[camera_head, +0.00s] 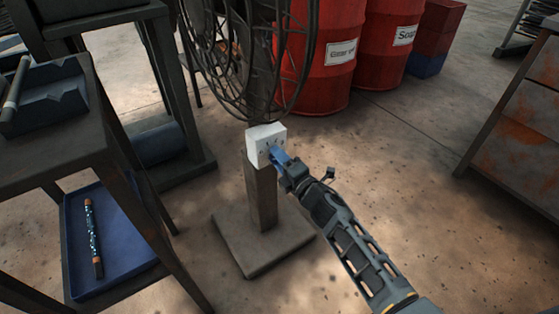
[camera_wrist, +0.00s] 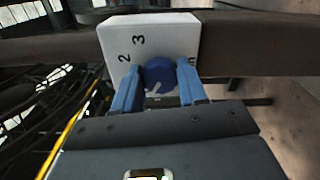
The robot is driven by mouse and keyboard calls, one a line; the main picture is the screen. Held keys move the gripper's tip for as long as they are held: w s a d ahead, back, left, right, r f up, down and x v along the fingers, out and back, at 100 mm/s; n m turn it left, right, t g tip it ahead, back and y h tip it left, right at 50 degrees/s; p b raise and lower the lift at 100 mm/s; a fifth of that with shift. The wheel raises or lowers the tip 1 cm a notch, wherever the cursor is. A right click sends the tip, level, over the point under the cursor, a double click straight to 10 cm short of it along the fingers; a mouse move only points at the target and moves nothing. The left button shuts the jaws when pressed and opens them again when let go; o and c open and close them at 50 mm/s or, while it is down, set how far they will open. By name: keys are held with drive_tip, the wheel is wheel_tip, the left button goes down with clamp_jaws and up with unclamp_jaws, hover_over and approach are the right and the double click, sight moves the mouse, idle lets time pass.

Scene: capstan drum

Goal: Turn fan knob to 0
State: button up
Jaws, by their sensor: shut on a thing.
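The fan (camera_head: 240,60) stands on a dark post with a square base. Its white control box (camera_head: 259,136) is at the top of the post and also shows in the wrist view (camera_wrist: 170,30). The blue fan knob (camera_wrist: 159,72) sits on the box face, with a pale pointer mark toward the picture's bottom. The digits 2 and 3 are readable left of and above it; a marking at the right is partly hidden by a finger. My gripper (camera_head: 279,157) has its blue fingers on both sides of the knob, shut on it, in the wrist view (camera_wrist: 158,88).
Red barrels (camera_head: 333,60) stand behind the fan. A dark table (camera_head: 60,130) is at the left, with a blue tray (camera_head: 112,270) below holding a patterned stick. A rusty cabinet (camera_head: 520,130) is at the right. The floor between is clear.

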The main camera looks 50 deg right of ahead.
drive_tip(key=shift+f, duration=0.1)
idle(0.3)
drive_tip(key=o, duration=1.1)
drive_tip(key=shift+c, duration=0.2)
drive_tip(key=v, duration=0.7)
drive_tip(key=shift+s, duration=0.4)
drive_tip(key=shift+a, duration=0.2)
